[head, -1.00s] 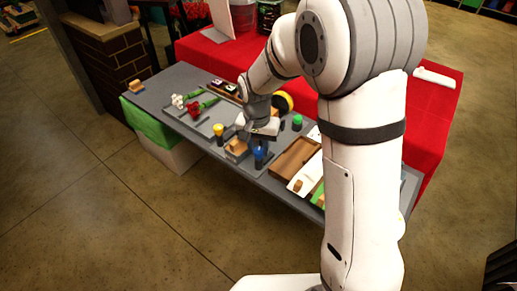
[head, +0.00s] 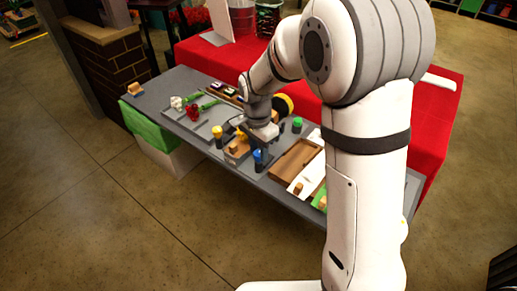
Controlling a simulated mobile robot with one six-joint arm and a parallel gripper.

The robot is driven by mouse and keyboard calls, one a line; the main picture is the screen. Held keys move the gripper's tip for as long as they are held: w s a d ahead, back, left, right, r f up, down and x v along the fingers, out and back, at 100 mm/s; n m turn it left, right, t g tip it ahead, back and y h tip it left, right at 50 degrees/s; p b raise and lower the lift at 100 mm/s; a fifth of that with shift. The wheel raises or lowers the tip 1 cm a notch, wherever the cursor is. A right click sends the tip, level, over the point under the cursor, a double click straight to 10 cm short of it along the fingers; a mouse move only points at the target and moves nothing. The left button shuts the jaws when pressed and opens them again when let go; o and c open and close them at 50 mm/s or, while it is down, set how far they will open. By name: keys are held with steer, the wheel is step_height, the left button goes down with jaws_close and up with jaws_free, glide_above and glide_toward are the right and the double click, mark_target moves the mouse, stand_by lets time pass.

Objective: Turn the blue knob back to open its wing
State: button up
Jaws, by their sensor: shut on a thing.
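The blue knob (head: 258,156) stands upright at the front edge of the grey table, right of a small wooden block (head: 236,148). A yellow knob (head: 217,131) stands to the left of the block and a green knob (head: 297,124) to the right and further back. My gripper (head: 261,143) points down at the blue knob and is shut on it. The fingertips are small and partly hidden, so the exact grip is hard to see. I cannot make out the blue knob's wing clearly.
A brown wooden tray (head: 291,165) and a white board lie to the right. Red and white flowers with green stems (head: 193,111) lie to the left. A yellow round thing (head: 284,104) is behind my gripper. The table's left end (head: 160,88) is mostly clear.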

mark_target(258, 151)
stand_by(0.3)
steer(key=o, duration=1)
steer(key=shift+c, duration=0.2)
steer(key=shift+r, duration=0.1)
step_height(258, 151, up, 7)
steer(key=shift+w+a, duration=0.15)
steer(key=shift+r, duration=0.35)
